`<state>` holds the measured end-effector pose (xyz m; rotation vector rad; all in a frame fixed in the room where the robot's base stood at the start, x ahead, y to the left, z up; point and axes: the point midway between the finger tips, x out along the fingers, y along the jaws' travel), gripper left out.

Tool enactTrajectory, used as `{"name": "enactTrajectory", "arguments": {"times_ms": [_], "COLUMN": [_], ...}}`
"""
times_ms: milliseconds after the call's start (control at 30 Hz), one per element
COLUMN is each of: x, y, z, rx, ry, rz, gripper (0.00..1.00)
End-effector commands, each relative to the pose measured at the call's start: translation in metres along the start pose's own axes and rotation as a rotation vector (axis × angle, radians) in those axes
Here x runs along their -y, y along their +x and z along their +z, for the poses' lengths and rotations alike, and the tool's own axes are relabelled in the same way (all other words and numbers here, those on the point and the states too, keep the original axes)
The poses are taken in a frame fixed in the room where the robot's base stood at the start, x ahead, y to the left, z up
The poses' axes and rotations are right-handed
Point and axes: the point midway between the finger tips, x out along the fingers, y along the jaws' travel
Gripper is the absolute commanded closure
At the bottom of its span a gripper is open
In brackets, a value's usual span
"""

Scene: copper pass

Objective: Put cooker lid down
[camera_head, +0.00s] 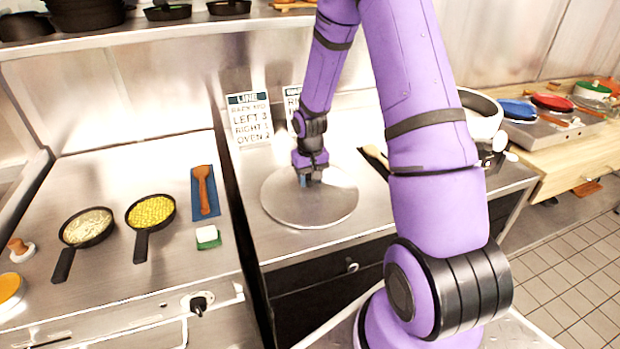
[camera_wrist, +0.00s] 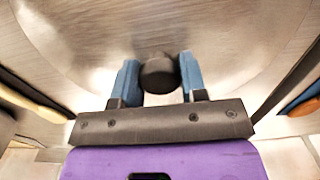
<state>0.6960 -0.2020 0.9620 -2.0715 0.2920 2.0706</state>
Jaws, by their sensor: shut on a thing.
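The cooker lid (camera_head: 328,207) is a wide, round, silvery metal disc with a dark knob. It is at or close above the steel counter (camera_head: 255,183) in the middle of the head view; I cannot tell whether it touches. My gripper (camera_head: 310,180) is over the middle of the lid. In the wrist view the blue fingers of my gripper (camera_wrist: 159,78) are shut on the dark knob (camera_wrist: 159,73), one on each side. The metal lid (camera_wrist: 215,50) spreads out beyond them. In the head view the knob is hidden by my gripper.
A white cooker pot (camera_head: 482,120) stands right of the lid, partly behind my arm. Left, across a gap, a steel top holds two pans (camera_head: 87,228) (camera_head: 151,212), a spatula (camera_head: 203,188) and a sponge (camera_head: 207,236). Signs (camera_head: 249,118) stand behind the lid. Bare counter lies left of the lid.

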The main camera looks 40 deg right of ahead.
Motion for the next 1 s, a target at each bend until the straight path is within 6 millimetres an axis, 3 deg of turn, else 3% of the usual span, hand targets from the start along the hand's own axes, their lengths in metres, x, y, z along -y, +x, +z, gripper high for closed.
{"name": "enactTrajectory", "arguments": {"times_ms": [167,200,300,667,1000], "x": [0.000,0.000,0.000,0.000,0.000], "y": [0.003,0.003,0.003,-0.003,-0.060], "z": [0.000,0.000,0.000,0.000,-0.001], "rx": [0.000,0.001,0.001,-0.001,-0.004], "ry": [0.000,0.000,0.000,0.000,0.000], "rz": [0.000,0.000,0.000,0.000,0.001], "gripper": [0.98,0.54,0.35,0.35,0.35]}}
